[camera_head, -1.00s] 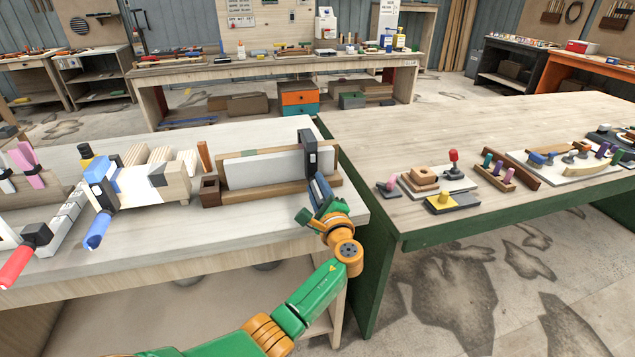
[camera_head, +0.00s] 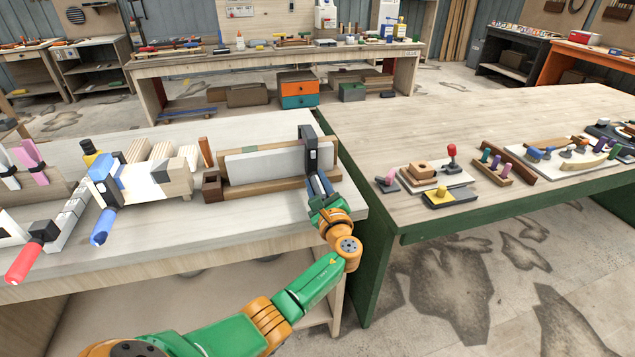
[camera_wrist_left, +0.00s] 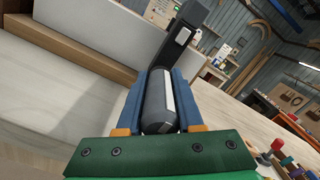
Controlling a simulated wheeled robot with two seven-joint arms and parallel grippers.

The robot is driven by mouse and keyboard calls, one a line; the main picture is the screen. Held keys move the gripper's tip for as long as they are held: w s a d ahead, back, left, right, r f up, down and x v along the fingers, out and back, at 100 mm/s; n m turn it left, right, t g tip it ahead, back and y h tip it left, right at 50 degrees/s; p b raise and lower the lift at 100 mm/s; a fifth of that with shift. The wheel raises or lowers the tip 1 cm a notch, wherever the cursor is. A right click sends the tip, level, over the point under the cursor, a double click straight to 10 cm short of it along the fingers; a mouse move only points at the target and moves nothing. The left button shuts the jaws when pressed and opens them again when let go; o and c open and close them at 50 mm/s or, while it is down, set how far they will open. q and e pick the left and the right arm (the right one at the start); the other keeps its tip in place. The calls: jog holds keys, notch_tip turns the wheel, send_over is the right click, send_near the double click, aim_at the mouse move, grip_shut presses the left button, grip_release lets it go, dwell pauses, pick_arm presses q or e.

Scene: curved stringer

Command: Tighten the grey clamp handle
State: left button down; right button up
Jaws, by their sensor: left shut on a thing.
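The clamp (camera_head: 309,135) is a dark grey-black bar clamp at the right end of a pale board held in a wooden fixture. Its grey handle (camera_wrist_left: 158,104) shows in the left wrist view as a rounded dark cylinder with a light stripe. My left gripper (camera_head: 320,187) is shut on this handle, with one blue finger on each side of it. In the head view the fingers largely hide the handle. The clamp's dark bar (camera_wrist_left: 184,40) rises beyond the handle in the left wrist view. My right gripper is not in view.
The pale board (camera_head: 265,163) stands in a brown wooden fixture (camera_head: 265,190) on the left bench. Blue- and red-handled clamps (camera_head: 103,226) (camera_head: 25,264) are to the left. The right table (camera_head: 440,120) holds small blocks and pegs.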

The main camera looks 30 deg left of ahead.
pick_arm(q)
jog(key=shift+a+r, duration=0.1)
jog(key=shift+r, duration=0.05)
jog(key=c, duration=0.6)
grip_release()
jog(key=shift+c, duration=0.2)
jog(key=shift+o, duration=0.5)
jog(key=shift+a+f, duration=0.15)
jog(key=shift+f, duration=0.05)
jog(key=v, duration=0.7)
jog(key=p+v, duration=0.2)
jog(key=v, duration=0.8)
jog(key=shift+s+d+p, duration=0.25)
jog(key=shift+d+p, duration=0.05)
jog(key=shift+p, duration=0.1)
